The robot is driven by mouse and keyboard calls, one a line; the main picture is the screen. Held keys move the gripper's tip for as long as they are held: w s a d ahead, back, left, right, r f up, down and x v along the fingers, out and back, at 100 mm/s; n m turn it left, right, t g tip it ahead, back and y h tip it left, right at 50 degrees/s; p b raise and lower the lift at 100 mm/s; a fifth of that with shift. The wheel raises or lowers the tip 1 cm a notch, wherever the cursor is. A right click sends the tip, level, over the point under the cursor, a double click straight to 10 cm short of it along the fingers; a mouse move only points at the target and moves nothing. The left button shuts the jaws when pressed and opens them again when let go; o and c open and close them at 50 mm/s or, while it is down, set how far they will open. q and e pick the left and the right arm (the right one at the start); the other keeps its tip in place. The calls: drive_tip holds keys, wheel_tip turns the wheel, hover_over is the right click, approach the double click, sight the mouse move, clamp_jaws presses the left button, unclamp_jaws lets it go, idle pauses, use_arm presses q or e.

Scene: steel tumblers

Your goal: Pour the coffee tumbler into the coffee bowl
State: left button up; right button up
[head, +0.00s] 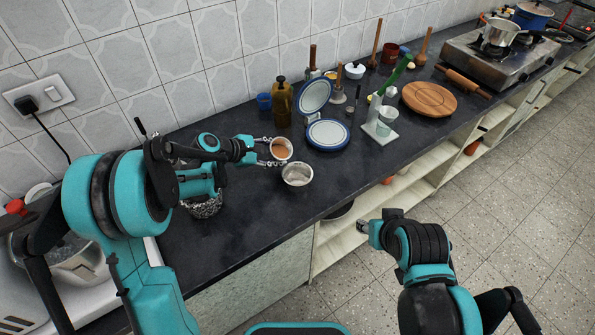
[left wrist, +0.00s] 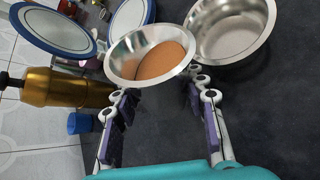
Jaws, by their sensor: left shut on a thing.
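A steel tumbler (head: 281,149) with brown coffee in it is held by my left gripper (head: 274,152) above the counter. It also shows in the left wrist view (left wrist: 122,57), between the chain-like fingers, and appears tilted toward the bowl, with the coffee (left wrist: 160,62) nearer the rim on that side. The steel coffee bowl (head: 298,175) stands just beside and below it, toward the counter's front. In the left wrist view the bowl (left wrist: 228,35) looks empty. My right gripper (head: 365,228) is off the counter's front edge, small and partly hidden; its opening cannot be told.
Behind the bowl are a blue-rimmed plate (head: 328,135), another propped dish (head: 314,96), a brown bottle (head: 282,103) and a blue cup (head: 264,101). A stand with a green arm (head: 381,127) is farther right.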

sight(286, 147)
use_arm(q)
drive_tip(key=shift+s+d+r+m+y+p, duration=0.1)
drive_tip(key=shift+d+r+m+y+p, duration=0.05)
drive_tip(key=shift+r+p, duration=0.35)
drive_tip(key=shift+s+d+r+m+y+p, duration=0.1)
drive_tip(key=shift+r+m+y+p, duration=0.05)
drive_tip(key=shift+r+p, duration=0.25)
drive_tip(key=shift+s+d+r+m+t+y+p, duration=0.1)
drive_tip(key=shift+r+m+t+y+p, duration=0.3)
drive_tip(key=shift+t+y+p, duration=0.15)
drive_tip(key=shift+f+m+t+y+b, duration=0.45)
drive_tip(key=shift+f+b, duration=0.25)
drive_tip(key=shift+f, duration=0.35)
idle(0.6)
drive_tip(key=shift+s+d+r+m+t+y+p, duration=0.1)
drive_tip(key=shift+r+m+t+y+p, duration=0.6)
drive_tip(key=shift+r+m+t+y, duration=0.15)
idle(1.8)
drive_tip(key=shift+s+d+r+m+t+y, duration=0.25)
drive_tip(key=shift+s+d+r+m+t, duration=0.15)
drive_tip(key=shift+s+d+t, duration=0.1)
idle(0.8)
drive_tip(key=shift+d+r+m+t+b, duration=0.2)
drive_tip(key=shift+m+t+b, duration=0.15)
drive_tip(key=shift+b, duration=0.15)
idle(0.4)
